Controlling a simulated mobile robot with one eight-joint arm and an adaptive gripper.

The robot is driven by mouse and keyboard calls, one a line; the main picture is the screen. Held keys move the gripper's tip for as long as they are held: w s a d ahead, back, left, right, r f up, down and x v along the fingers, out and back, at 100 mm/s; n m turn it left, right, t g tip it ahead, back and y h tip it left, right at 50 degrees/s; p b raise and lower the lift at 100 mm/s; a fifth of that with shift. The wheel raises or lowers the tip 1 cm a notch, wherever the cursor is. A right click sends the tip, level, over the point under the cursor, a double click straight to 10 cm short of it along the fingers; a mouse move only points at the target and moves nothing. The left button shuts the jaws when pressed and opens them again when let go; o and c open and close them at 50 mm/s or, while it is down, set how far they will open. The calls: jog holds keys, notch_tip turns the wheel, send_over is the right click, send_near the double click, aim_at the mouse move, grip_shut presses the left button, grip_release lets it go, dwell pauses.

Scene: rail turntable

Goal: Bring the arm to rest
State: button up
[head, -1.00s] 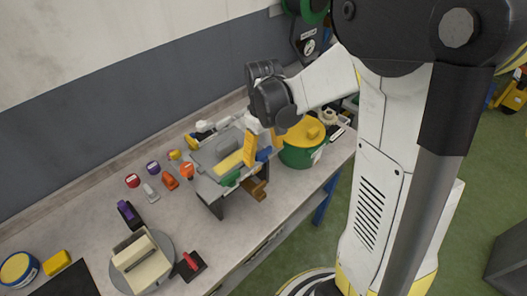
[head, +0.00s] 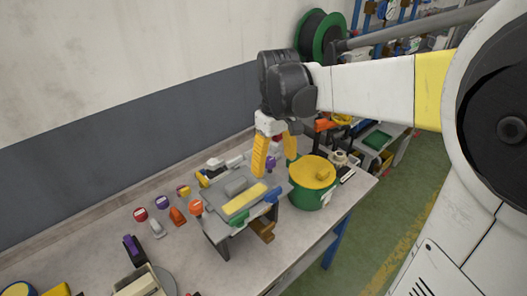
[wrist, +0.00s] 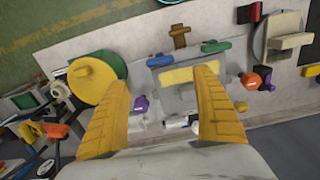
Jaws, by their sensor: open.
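My gripper (head: 275,155) is open, with its two yellow fingers pointing down and nothing between them. In the head view it hangs above the back right of a grey raised stand (head: 215,205). In the wrist view the two yellow fingers (wrist: 160,110) are spread apart, and the stand with its pale yellow block (wrist: 180,75) lies below and between them. My arm reaches in from the right, its white and yellow link roughly level.
A green pot with a yellow lid (head: 315,175) stands right of the stand. An orange-topped item (head: 196,208) and several small items are left of it. A round grey turntable (head: 165,280) is at the front. A green reel (head: 322,38) is behind. Open floor lies right of the bench.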

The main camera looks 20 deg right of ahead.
dwell(0.3)
jog(key=s+a+f+m+t+b, duration=0.1)
jog(key=s+a+f+t+b, duration=0.2)
jog(key=s+f+b, duration=0.3)
jog(key=s+a+f+m+t+b, duration=0.1)
jog(key=s+a+f+t+b, duration=0.1)
jog(key=s+f+t+b, duration=0.2)
notch_tip(320, 180, down, 3)
jog(key=s+b, duration=0.2)
jog(key=b, duration=0.2)
jog(key=shift+a+f+m, duration=0.15)
jog(key=shift+a+m, duration=0.25)
jog(key=shift+c, duration=0.2)
